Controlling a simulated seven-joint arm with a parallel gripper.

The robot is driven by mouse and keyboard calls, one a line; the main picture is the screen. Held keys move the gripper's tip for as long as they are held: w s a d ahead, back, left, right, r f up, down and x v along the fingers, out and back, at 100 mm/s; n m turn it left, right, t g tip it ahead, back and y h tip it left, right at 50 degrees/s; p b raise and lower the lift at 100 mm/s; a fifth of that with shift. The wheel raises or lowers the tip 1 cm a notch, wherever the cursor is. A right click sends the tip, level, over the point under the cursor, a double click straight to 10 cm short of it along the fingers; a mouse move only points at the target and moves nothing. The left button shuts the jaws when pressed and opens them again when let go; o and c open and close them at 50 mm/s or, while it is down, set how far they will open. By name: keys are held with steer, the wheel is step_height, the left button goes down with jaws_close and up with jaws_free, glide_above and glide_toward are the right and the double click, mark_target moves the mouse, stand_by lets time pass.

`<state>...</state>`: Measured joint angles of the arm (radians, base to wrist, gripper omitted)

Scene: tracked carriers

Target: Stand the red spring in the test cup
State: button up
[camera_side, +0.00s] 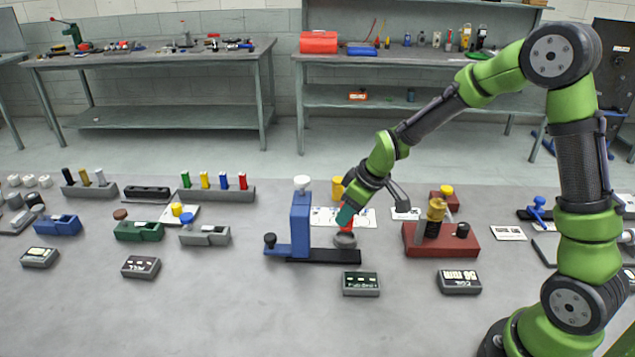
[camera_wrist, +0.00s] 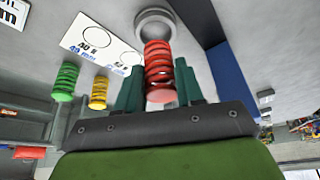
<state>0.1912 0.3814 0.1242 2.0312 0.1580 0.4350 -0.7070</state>
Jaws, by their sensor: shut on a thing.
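My gripper (camera_side: 345,214) is shut on the red spring (camera_side: 347,227), with teal fingers on either side of it; the wrist view shows this too (camera_wrist: 158,66). The spring (camera_wrist: 159,72) looks roughly upright in the side view. The test cup (camera_side: 345,241) is a small grey round cup on the black base of the blue press stand. It shows as a grey ring (camera_wrist: 143,16) beyond the spring's far end in the wrist view. The spring's lower end is at or just above the cup's rim; I cannot tell whether it touches or is inside.
The blue press column (camera_side: 300,225) with a white knob stands close left of my gripper. A red block fixture (camera_side: 425,246) stands to the right. Green (camera_wrist: 65,80) and yellow (camera_wrist: 98,92) springs show at the wrist view's left.

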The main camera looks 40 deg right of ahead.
mark_target(349, 223)
steer(key=shift+f, duration=1.75)
stand_by(0.8)
steer(key=o, duration=1.6)
steer(key=shift+r, duration=3.5)
